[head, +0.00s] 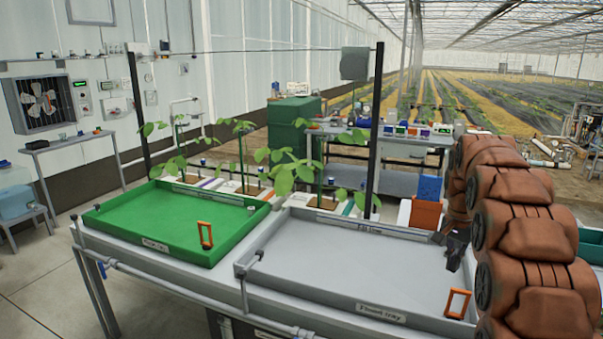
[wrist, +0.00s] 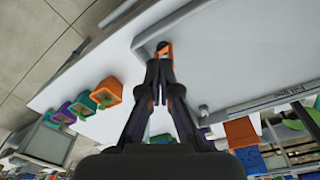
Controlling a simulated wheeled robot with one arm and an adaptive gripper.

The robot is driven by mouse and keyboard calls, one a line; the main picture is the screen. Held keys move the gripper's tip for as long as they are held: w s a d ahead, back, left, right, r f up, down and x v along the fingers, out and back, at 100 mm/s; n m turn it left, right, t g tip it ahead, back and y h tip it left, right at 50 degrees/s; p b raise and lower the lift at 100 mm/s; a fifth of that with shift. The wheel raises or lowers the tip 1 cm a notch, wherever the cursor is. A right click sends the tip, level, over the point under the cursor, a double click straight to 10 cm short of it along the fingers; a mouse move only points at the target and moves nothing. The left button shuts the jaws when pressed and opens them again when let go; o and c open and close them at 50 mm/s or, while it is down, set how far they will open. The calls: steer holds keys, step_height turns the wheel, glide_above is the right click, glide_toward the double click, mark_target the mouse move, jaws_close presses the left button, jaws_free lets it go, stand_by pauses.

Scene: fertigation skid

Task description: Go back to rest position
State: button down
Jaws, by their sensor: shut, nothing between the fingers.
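My gripper (head: 456,247) is above the right end of the grey tray (head: 350,262) in the head view, partly hidden by my brown arm. In the wrist view my gripper (wrist: 159,88) has its fingers together with nothing between them.
Potted seedlings (head: 290,170) stand behind the trays. A dark post (head: 375,135) rises near the grey tray's back edge. An orange bin (head: 427,214) and blue box (head: 429,188) are near my arm. The wrist view shows several coloured containers (wrist: 106,92).

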steer(key=s+a+n, duration=0.3)
steer(key=s+a, duration=0.3)
steer(key=s, duration=0.4)
steer(key=s+a+n+g, duration=0.1)
steer(key=s+a+n, duration=0.1)
steer(key=s+a, duration=0.6)
steer(key=s+a+n, duration=0.3)
steer(key=s, duration=0.9)
steer(key=s+a+f+n, duration=0.1)
steer(key=s+f, duration=0.1)
steer(key=s, duration=0.3)
steer(key=s+a+f+n, duration=0.1)
steer(key=s+f, duration=0.2)
steer(key=s, duration=0.3)
steer(key=shift+s+a+n+g+y, duration=0.3)
steer(key=shift+a+g+y, duration=0.1)
